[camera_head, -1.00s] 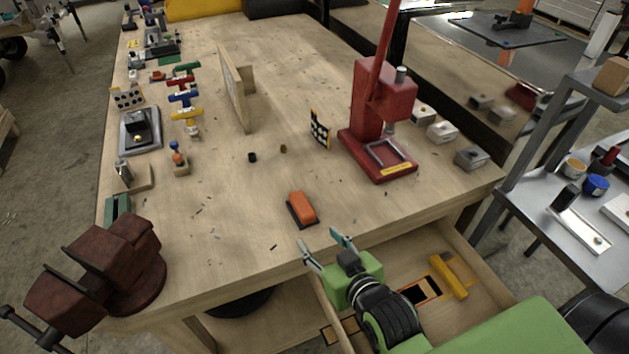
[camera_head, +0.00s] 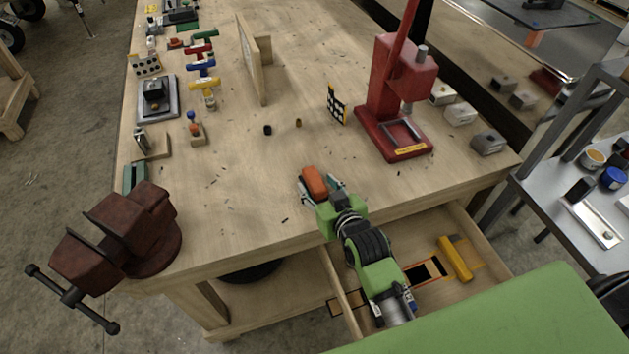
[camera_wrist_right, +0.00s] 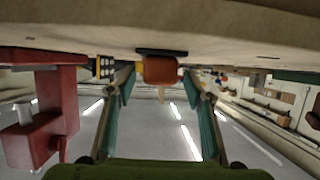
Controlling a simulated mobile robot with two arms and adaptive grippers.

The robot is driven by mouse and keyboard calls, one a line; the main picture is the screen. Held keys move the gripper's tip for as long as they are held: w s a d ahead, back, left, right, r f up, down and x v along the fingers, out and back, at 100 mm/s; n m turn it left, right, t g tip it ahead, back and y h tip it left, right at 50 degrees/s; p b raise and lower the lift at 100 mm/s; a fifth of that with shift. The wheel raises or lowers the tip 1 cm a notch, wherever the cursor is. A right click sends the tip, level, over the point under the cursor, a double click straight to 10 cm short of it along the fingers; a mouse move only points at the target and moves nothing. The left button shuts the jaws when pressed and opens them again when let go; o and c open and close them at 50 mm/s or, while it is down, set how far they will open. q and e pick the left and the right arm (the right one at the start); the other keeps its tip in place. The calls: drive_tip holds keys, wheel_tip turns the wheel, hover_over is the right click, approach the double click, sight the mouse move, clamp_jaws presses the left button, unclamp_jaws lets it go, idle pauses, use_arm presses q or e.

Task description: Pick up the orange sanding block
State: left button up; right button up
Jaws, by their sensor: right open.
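The orange sanding block (camera_head: 314,181) lies on the wooden workbench near its front edge. My right gripper (camera_head: 319,190) is open, with its fingers on either side of the block's near end in the head view. In the right wrist view, which shows the bench upside down along the top, the orange block (camera_wrist_right: 160,69) is centred between the two spread fingers of the right gripper (camera_wrist_right: 162,82). I cannot tell whether either finger touches the block. My left gripper is not in view.
A red press (camera_head: 395,95) stands to the right behind the block. A rusty vise (camera_head: 125,235) is at the bench's left front corner. An open drawer (camera_head: 478,228) lies below the right arm. The bench left of the block is mostly clear.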

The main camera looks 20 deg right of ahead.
sight(318, 185)
drive_tip(key=x, duration=0.2)
drive_tip(key=shift+w, duration=0.25)
drive_tip(key=shift+w+f, duration=0.2)
drive_tip(key=shift+w, duration=0.1)
drive_tip(key=c, duration=1.2)
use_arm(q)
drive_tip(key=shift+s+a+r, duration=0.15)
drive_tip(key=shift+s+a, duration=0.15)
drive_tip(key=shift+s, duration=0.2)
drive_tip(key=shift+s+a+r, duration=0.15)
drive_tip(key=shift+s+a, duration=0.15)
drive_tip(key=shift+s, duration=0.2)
use_arm(e)
drive_tip(key=shift+c, duration=0.2)
